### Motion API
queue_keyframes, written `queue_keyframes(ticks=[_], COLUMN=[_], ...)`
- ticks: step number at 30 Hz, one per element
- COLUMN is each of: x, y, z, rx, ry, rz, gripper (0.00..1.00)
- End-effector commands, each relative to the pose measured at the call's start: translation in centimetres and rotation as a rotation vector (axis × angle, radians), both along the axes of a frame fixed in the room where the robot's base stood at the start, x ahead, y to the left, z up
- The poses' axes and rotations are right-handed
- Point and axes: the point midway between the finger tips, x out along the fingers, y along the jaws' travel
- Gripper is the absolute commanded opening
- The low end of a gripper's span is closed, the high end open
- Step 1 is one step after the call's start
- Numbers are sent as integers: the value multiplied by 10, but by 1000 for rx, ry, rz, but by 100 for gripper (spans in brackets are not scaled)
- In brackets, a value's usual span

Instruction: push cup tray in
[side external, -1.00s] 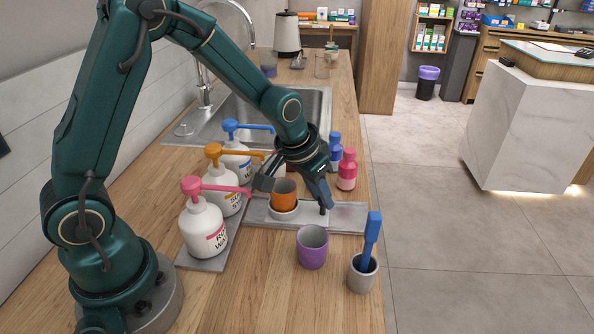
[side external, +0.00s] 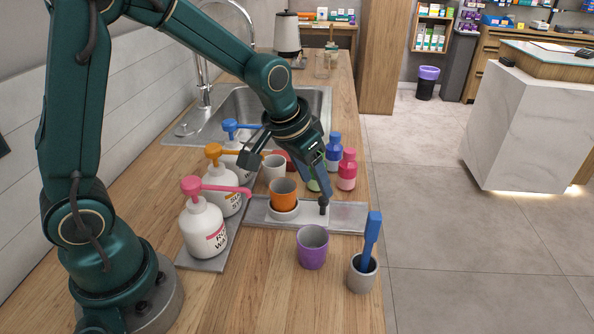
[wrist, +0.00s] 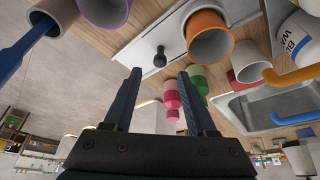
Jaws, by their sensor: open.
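The cup tray (side external: 308,214) is a pale slide with a dark upright knob (side external: 323,208) at its right end, set on a grey track plate (side external: 349,217). An orange cup (side external: 283,194) stands upright on the tray's left part. My gripper (side external: 289,174) is open and empty above and behind the tray; in the side view its right finger overlaps the area just above the knob. In the wrist view my gripper (wrist: 160,72) has its fingers spread, with the knob (wrist: 160,57) between and beyond the fingertips and the orange cup (wrist: 208,34) to the right.
Pump bottles (side external: 203,228) line the left. A white cup (side external: 274,167) and pink (side external: 347,171), blue (side external: 333,152) and green (side external: 313,182) bottles stand behind the tray. A purple cup (side external: 313,248) and grey cup (side external: 362,277) with a blue tool (side external: 372,237) stand in front.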

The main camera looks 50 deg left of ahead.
Motion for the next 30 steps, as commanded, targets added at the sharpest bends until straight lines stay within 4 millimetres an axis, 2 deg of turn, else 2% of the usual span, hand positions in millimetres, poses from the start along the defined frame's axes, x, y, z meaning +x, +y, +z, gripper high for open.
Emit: queue_keyframes(ticks=[14,23,30], x=[-7,10,23], y=[0,0,0], z=[3,16,14], rx=[-4,-5,-1], ry=[57,270,378], rz=[1,1,3], gripper=[57,57,57])
